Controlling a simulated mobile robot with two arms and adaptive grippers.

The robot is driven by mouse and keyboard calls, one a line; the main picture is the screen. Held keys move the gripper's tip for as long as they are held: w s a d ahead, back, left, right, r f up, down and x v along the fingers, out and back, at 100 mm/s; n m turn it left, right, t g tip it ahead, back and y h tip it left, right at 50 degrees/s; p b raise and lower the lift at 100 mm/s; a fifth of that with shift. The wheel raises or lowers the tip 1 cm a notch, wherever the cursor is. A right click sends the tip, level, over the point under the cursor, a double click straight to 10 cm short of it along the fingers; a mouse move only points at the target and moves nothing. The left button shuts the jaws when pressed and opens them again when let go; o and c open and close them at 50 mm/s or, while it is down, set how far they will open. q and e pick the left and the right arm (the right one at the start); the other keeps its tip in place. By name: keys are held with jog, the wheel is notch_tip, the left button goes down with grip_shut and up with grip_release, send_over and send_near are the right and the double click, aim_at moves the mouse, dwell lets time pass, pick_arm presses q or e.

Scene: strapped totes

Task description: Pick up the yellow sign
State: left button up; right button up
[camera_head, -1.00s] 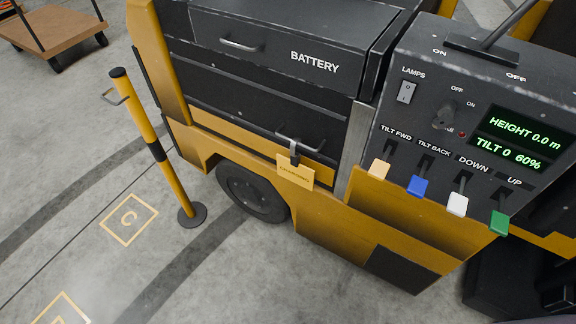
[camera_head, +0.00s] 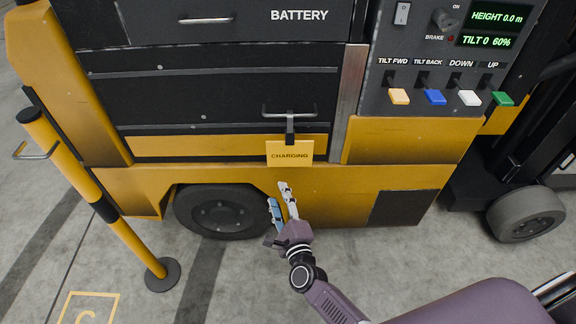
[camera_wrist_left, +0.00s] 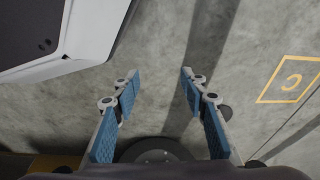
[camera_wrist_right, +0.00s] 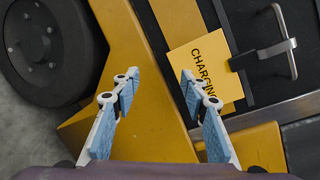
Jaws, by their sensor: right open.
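The yellow sign (camera_head: 290,153) reads CHARGING and hangs by a dark strap from a metal handle (camera_head: 290,111) on the truck's side. In the right wrist view the sign (camera_wrist_right: 204,66) is just beyond the fingertips, partly behind the right finger. My right gripper (camera_head: 281,194) is open and empty, below the sign in the head view and apart from it. It also shows in the right wrist view (camera_wrist_right: 157,78). My left gripper (camera_wrist_left: 158,77) is open and empty over the floor in the left wrist view; it is not in the head view.
The yellow and black truck (camera_head: 400,150) carries a control panel with coloured levers (camera_head: 435,97) right of the sign. A wheel (camera_head: 222,212) is below left. A yellow post (camera_head: 95,195) stands at the left. The grey floor in front is mostly clear.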

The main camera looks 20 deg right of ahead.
aim_at(290, 139)
jog(key=w+d+r+m+t+h+b, duration=0.1)
jog(key=w+d+r+m+h+b, duration=0.15)
jog(key=r+m, duration=0.45)
jog(key=w+d+r+m+t+h+b, duration=0.1)
jog(key=d+r+m+h, duration=0.15)
jog(key=r+m, duration=0.45)
jog(key=shift+m, duration=0.6)
jog(key=w, duration=0.2)
jog(key=w+d, duration=0.1)
jog(key=w, duration=0.3)
jog(key=shift+w+d+f, duration=0.15)
jog(key=shift+w+f, duration=0.15)
jog(key=shift+f, duration=0.1)
jog(key=shift+w+d, duration=0.1)
jog(key=shift+w, duration=0.25)
pick_arm(q)
jog(key=shift+t, duration=0.3)
jog(key=w, duration=0.1)
jog(key=w+r, duration=0.2)
jog(key=shift+w+d+r, duration=0.25)
jog(key=shift+w+d, duration=0.1)
pick_arm(e)
grip_shut()
